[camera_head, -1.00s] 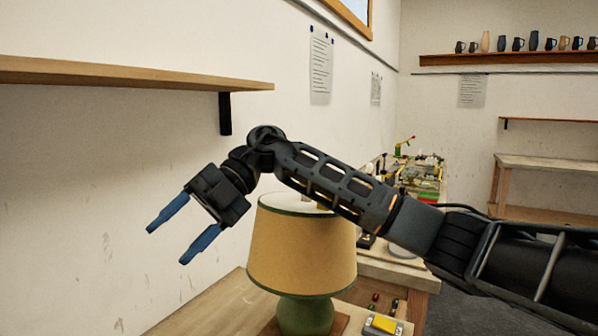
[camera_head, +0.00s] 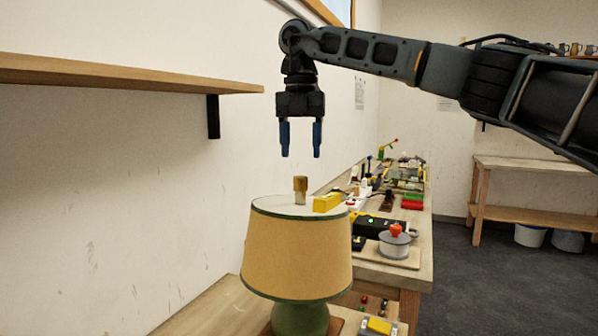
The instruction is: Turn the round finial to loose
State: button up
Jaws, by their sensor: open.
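A lamp with a tan shade (camera_head: 298,252) and a green base (camera_head: 300,320) stands upright on the wooden bench. A small brown finial (camera_head: 300,184) sticks up above the middle of the shade's top, with a paler part (camera_head: 300,198) under it. My gripper (camera_head: 300,154) points straight down above the finial, with its two blue fingers apart and nothing between them. A clear gap shows between the fingertips and the finial's top. Whether the fingers are exactly over it in depth I cannot tell.
A yellow block (camera_head: 328,202) shows at the shade's top right; I cannot tell what it rests on. A wall shelf (camera_head: 120,75) juts in at the left. A workbench (camera_head: 418,255) behind the lamp holds a red-topped device (camera_head: 395,240) and several other items.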

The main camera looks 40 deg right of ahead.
aim_at(301, 177)
jog(key=shift+f+p, duration=0.3)
jog(key=shift+f, duration=2.6)
jog(key=c, duration=1.1)
